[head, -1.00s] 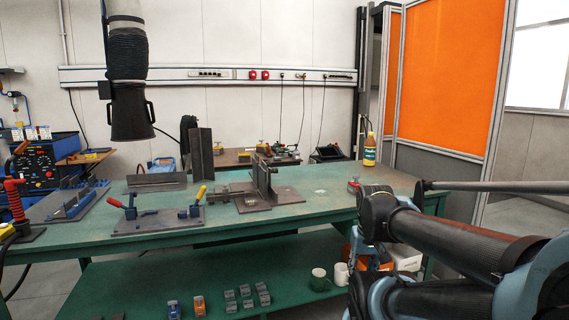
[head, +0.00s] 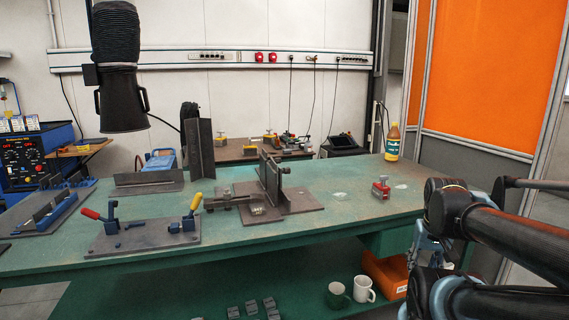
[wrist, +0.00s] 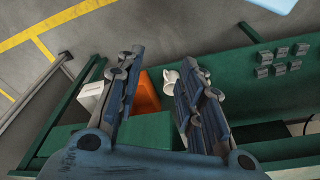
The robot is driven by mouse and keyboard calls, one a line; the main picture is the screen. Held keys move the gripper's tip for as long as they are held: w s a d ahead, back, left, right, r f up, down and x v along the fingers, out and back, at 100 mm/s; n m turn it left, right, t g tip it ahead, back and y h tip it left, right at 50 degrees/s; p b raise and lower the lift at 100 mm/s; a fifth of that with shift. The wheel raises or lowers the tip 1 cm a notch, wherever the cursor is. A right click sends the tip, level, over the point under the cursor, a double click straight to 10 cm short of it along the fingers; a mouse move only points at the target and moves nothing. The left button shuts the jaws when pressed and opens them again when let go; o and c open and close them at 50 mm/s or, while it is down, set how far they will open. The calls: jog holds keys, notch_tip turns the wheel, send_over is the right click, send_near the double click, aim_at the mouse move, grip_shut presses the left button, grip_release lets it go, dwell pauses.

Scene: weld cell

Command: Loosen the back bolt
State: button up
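My gripper (wrist: 162,68) is open and empty in the wrist view, its two blue-grey fingers apart. It points down over the floor and the bench's lower shelf, away from the work on the bench top. In the head view a dark steel fixture with upright plates (head: 271,180) stands on a flat base plate (head: 299,201) near the middle of the green bench. A bar-like clamp (head: 228,201) lies at its left side. I cannot make out which part is the back bolt; it is too small or hidden.
A plate with red- and yellow-handled clamps (head: 145,236) lies left of the fixture. A small red block (head: 381,188) and a yellow bottle (head: 393,144) stand on the right. A black extraction hood (head: 122,105) hangs over the left. Mugs (head: 363,289) stand on the lower shelf.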

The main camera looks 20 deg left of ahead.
jog(key=w+a+r+m+g+y, duration=0.2)
jog(key=w+a+r+m+y, duration=0.2)
jog(key=w+a+r, duration=0.8)
jog(key=w+a+r+m+g+y, duration=0.2)
jog(key=w+a+r+m+y, duration=0.25)
jog(key=w+a+r, duration=0.65)
jog(key=w+a+f+m+g+y, duration=0.15)
jog(key=w+a, duration=0.25)
jog(key=w, duration=0.5)
jog(key=w+a+f+m+g+y, duration=0.1)
jog(key=w+a+g+y, duration=0.2)
jog(key=w, duration=0.6)
jog(key=m+g+y, duration=0.2)
jog(key=g, duration=0.1)
send_near(282, 160)
jog(key=x, duration=0.6)
jog(key=w+x, duration=0.1)
jog(key=x, duration=0.2)
jog(key=shift+a+f, duration=0.3)
jog(key=shift+a, duration=0.2)
jog(key=shift+c, duration=0.6)
grip_shut()
